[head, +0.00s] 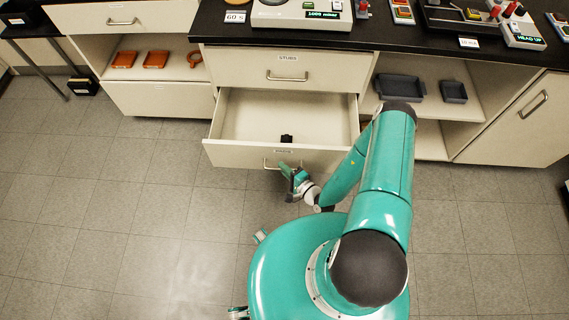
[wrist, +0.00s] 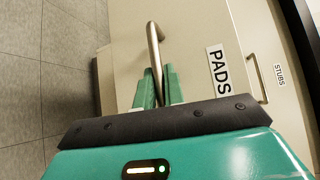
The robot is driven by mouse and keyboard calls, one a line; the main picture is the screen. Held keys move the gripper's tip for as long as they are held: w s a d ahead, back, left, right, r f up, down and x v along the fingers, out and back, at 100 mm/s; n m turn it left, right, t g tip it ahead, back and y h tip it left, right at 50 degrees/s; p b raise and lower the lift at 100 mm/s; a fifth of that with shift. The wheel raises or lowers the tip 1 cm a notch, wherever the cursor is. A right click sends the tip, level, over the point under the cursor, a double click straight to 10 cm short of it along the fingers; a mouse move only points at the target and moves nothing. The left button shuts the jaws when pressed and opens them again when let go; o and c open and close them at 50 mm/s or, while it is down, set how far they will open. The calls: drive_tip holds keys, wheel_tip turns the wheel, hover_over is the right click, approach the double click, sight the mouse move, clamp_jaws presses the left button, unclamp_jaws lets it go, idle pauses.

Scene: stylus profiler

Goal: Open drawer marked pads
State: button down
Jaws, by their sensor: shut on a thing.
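The drawer marked PADS (head: 230,155) is pulled out from the cabinet, and its inside shows in the head view. A small black object (head: 287,139) lies in it near the front. Its PADS label (wrist: 220,70) is clear in the wrist view. The drawer's metal bar handle (wrist: 155,50) runs between the fingers of my gripper (wrist: 156,88). My gripper is shut on this handle. In the head view my gripper (head: 284,167) is at the drawer front, partly covering the handle.
The closed STUBS drawer (head: 245,70) is directly above. Open shelves to the right hold dark grey trays (head: 400,88). A closed cabinet door (head: 520,120) is further right. The black worktop (head: 220,28) carries instruments. The tiled floor (head: 120,220) at left is clear.

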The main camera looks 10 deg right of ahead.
drive_tip(key=shift+s+a, duration=0.1)
drive_tip(key=shift+s, duration=0.3)
drive_tip(key=c, duration=1.5)
unclamp_jaws()
drive_tip(key=v, duration=0.7)
drive_tip(key=shift+s, duration=0.25)
